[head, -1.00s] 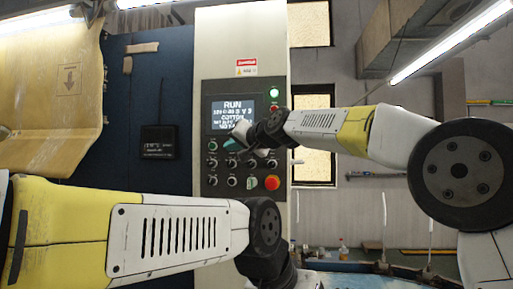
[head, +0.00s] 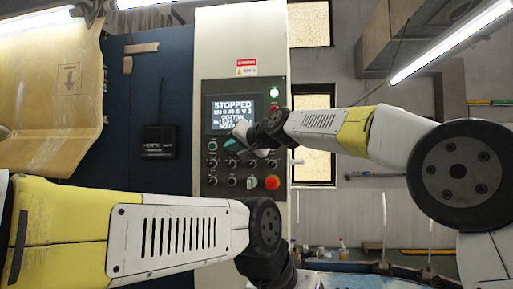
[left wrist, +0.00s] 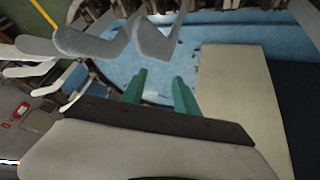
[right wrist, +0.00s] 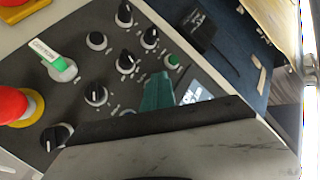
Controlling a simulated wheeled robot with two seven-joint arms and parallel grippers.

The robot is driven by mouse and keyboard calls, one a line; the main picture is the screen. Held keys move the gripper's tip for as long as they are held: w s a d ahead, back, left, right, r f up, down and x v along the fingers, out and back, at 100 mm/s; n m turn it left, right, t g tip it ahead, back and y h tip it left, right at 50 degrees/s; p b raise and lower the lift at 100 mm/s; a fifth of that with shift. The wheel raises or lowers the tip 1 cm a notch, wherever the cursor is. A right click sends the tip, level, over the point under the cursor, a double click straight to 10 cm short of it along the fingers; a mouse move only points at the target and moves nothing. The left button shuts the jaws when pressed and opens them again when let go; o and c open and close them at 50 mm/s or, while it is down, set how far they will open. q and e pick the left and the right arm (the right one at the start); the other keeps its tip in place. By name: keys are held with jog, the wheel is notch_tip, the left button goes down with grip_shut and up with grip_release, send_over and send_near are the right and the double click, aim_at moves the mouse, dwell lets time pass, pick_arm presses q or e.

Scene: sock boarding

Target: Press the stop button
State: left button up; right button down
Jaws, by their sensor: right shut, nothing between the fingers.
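The control panel (head: 210,182) stands ahead, and its screen (head: 231,112) reads STOPPED. My right gripper (head: 233,142) is shut and empty, its teal fingers at the panel just below the screen. They also show in the right wrist view (right wrist: 158,88), next to a green button (right wrist: 173,61). I cannot make out a separate stop button; the fingers and hand cover that part of the panel. Whether the fingertips touch the panel is unclear. My left gripper (left wrist: 160,90) is open and empty in the left wrist view, its two teal fingers apart.
A red mushroom button (head: 272,183) on a yellow base sits low on the panel; it also shows in the right wrist view (right wrist: 14,106). Several black knobs (right wrist: 96,95) lie close to the right fingers. Grey sock-shaped boards (left wrist: 90,42) stand beyond the left gripper.

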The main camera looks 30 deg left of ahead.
jog(key=shift+s+d, duration=0.2)
jog(key=shift+s, duration=0.4)
jog(key=shift+s+d, duration=0.25)
jog(key=shift+s, duration=0.55)
jog(key=shift+s+d, duration=0.25)
jog(key=shift+s, duration=0.5)
jog(key=shift+s+d, duration=0.25)
jog(key=shift+s, duration=0.55)
jog(key=d+f+m+h, duration=0.15)
jog(key=d+f, duration=0.25)
jog(key=d, duration=0.7)
jog(key=d+f+t+h, duration=0.1)
jog(key=d+f+h, duration=0.25)
jog(key=d, duration=0.75)
jog(key=d+f+h, duration=0.2)
jog(key=d+f, duration=0.3)
jog(key=d, duration=0.6)
jog(key=s+d+f+m+g+h, duration=0.1)
jog(key=s+d+f+h, duration=0.1)
jog(key=s+d+f, duration=0.6)
jog(key=s+d+f+m+g+h, duration=0.1)
jog(key=s+d+f+m+h, duration=0.1)
jog(key=s+d+f, duration=0.6)
jog(key=d+f+h, duration=0.1)
jog(key=d+f, duration=0.2)
jog(key=d, duration=0.3)
jog(key=shift+r, duration=0.1)
